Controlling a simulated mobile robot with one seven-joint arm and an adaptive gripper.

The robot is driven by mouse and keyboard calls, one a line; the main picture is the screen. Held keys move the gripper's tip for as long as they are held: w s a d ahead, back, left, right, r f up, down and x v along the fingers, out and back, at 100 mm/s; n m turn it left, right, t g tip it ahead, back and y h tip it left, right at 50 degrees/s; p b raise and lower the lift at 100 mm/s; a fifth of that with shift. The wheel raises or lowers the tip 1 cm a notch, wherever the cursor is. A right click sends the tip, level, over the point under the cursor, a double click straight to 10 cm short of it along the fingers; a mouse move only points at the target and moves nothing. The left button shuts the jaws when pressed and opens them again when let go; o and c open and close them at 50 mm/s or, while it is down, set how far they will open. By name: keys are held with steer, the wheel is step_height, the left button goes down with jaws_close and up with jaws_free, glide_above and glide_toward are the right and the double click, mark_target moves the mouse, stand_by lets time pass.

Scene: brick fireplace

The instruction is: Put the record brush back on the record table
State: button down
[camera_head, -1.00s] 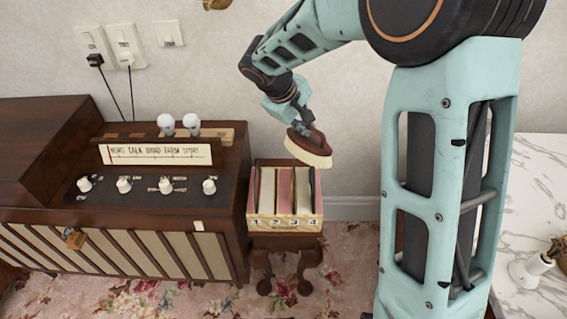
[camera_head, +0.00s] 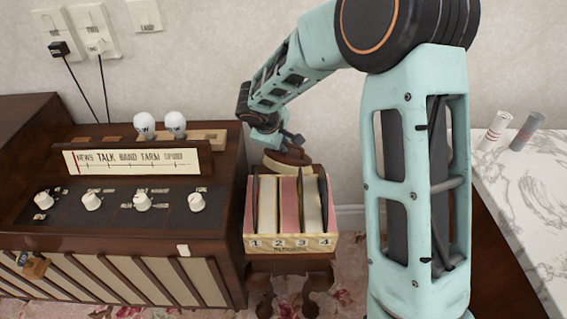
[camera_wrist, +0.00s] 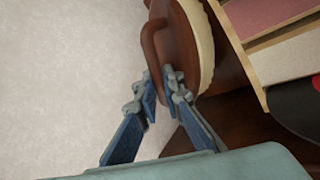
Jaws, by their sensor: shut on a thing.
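The record brush (camera_head: 288,159) has a brown wooden body and a pale pad. In the head view it is just behind the numbered record box, partly hidden by it. My gripper (camera_head: 290,141) is shut on its handle. In the wrist view, my gripper (camera_wrist: 163,92) grips the curved handle, and the brush (camera_wrist: 185,42) hangs beside the box. The small dark record table (camera_head: 290,263) carries the box; its brown top also shows in the wrist view (camera_wrist: 192,142). I cannot tell whether the brush touches the table.
The record box (camera_head: 290,243) holds several upright dividers and dark records. A wooden radio cabinet (camera_head: 120,222) with knobs and two white bulbs stands close on the left. The wall is right behind the brush. A marble-topped counter (camera_head: 525,190) is on the right.

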mark_target(282, 155)
step_height(282, 155, down, 5)
steer(key=shift+f+b, duration=0.1)
steer(key=shift+b, duration=0.8)
steer(key=shift+f, duration=0.1)
steer(key=c, duration=2.1)
jaws_free()
steer(key=shift+r, duration=0.2)
steer(key=p+v, duration=0.3)
steer(key=v, duration=0.9)
